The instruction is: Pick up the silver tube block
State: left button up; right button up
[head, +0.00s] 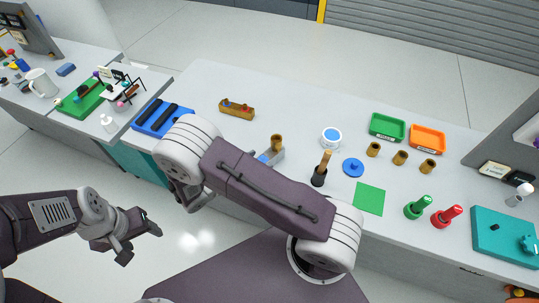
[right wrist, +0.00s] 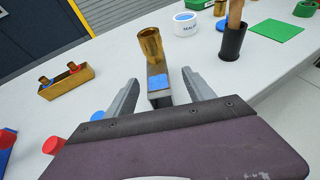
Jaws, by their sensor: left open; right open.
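The silver tube block (right wrist: 158,84) is a small grey block with a blue patch on its near end. It stands on the white table between the jaws of my open right gripper (right wrist: 161,77), with gaps on both sides. A brass cup (right wrist: 151,45) stands upright at its far end; I cannot tell whether it is in the block or behind it. In the head view the block (head: 278,155) is partly covered by my right arm, which hides the right gripper. My left gripper (head: 141,243) is open and empty, off the table's front edge.
A black holder with a wooden handle (head: 319,177) and a white tub (head: 331,138) stand right of the block. A wooden tray (head: 237,110) lies to the left. A red cap (right wrist: 53,145) and a blue cap (right wrist: 97,115) are left of the right gripper.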

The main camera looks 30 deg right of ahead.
aim_at(269, 154)
jog(key=x, duration=0.2)
jog(key=shift+w+d+f, duration=0.15)
jog(key=shift+w+f, duration=0.05)
jog(key=shift+w, duration=0.1)
jog(key=shift+d+p, duration=0.25)
jog(key=shift+p, duration=0.1)
jog(key=p+x, duration=0.1)
jog(key=x, duration=0.3)
jog(key=shift+w+d, duration=0.1)
jog(key=shift+w, duration=0.05)
jog(key=shift+w+d+f, duration=0.15)
jog(key=shift+d+f, duration=0.05)
jog(key=shift+f, duration=0.05)
jog(key=shift+a+r, duration=0.1)
jog(key=c, duration=0.4)
grip_shut()
